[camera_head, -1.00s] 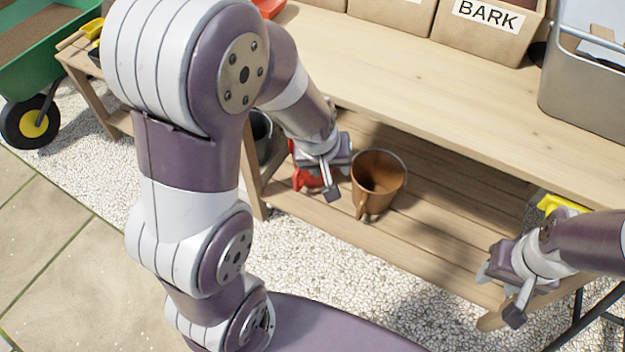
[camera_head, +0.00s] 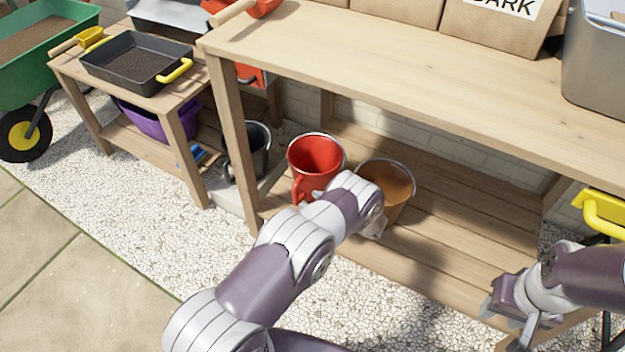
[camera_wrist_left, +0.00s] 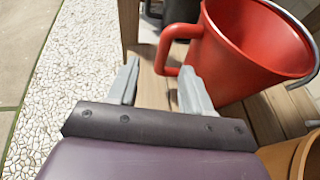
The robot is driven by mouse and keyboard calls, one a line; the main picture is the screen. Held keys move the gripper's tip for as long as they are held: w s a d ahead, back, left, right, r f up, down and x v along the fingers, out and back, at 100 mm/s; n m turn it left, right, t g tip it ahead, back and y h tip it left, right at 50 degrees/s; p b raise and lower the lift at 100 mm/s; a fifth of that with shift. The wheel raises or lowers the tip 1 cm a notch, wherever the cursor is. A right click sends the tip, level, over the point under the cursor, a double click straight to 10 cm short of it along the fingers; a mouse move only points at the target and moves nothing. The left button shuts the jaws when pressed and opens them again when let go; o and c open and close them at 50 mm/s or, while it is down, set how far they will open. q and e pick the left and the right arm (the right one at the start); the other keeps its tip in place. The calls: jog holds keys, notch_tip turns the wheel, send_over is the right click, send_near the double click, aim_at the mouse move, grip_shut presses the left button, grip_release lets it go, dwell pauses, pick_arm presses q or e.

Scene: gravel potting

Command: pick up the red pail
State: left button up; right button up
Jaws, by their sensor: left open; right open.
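The red pail (camera_head: 316,155) stands upright on the low wooden shelf under the bench, its handle toward the front. In the left wrist view the red pail (camera_wrist_left: 250,50) is just beyond my fingertips, with its handle (camera_wrist_left: 168,50) ahead of the gap between them. My left gripper (camera_wrist_left: 158,85) is open and empty, apart from the pail as far as I can tell. In the head view its fingers are mostly hidden behind my wrist. My right gripper (camera_head: 515,318) is open and empty at the right, near the shelf's front end.
A brown pail (camera_head: 390,185) stands close at the right of the red pail. A dark pail (camera_head: 250,150) is to the left, past the bench leg (camera_head: 235,140). The bench top (camera_head: 420,70) overhangs the shelf. Gravel (camera_head: 150,215) lies open in front.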

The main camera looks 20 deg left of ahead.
aim_at(297, 196)
pick_arm(q)
jog(key=shift+b+x, duration=0.3)
jog(key=shift+x, duration=0.95)
jog(key=a+f+b, duration=0.1)
jog(key=w+a+f+b, duration=0.1)
jog(key=a+f+b, duration=0.1)
jog(key=a, duration=0.1)
jog(key=shift+w+f, duration=0.15)
jog(key=shift+w, duration=0.15)
jog(key=shift+w+r, duration=0.1)
jog(key=shift+r, duration=0.1)
grip_shut()
